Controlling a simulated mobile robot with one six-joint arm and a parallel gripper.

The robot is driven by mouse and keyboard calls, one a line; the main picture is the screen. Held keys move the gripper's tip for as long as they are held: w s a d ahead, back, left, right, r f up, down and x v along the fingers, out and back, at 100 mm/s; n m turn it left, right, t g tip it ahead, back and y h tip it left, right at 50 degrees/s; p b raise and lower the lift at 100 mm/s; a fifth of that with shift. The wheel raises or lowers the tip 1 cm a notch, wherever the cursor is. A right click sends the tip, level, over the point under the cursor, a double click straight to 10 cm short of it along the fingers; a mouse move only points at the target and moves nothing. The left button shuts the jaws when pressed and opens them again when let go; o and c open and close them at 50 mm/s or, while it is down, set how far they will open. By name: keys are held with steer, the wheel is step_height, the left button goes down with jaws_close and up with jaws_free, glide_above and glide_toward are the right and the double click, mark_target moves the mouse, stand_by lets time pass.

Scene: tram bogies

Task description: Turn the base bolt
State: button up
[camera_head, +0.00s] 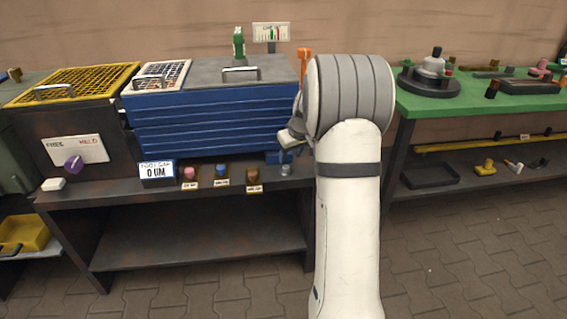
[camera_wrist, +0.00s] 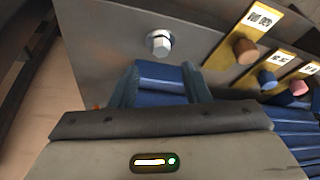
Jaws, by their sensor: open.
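The base bolt (camera_wrist: 158,42), a silver hex head on a round washer, sits on a grey metal panel at the upper middle of the wrist view. In the head view the bolt (camera_head: 285,170) is a small silver shape at the right end of the bench's front edge, just left of my arm. My gripper (camera_wrist: 161,82) is open, its fingers pointing towards the bolt. The fingertips appear just below the bolt in the wrist view, apart from it. A blue surface shows between the fingers.
Brown (camera_wrist: 246,50), blue (camera_wrist: 267,80) and pink (camera_wrist: 299,88) knobs with labels sit right of the bolt in the wrist view. A blue ribbed cabinet (camera_head: 210,125) stands above. A display (camera_head: 157,170) reads "0 UM". A green-topped bench (camera_head: 480,104) stands right.

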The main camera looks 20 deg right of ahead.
mark_target(285, 166)
steer(key=b+x, duration=0.1)
steer(key=x, duration=0.5)
steer(key=shift+f, duration=0.15)
steer(key=shift+a, duration=0.1)
steer(key=shift+c, duration=0.2)
jaws_close()
steer(key=shift+a, duration=0.25)
steer(key=shift+d, duration=0.15)
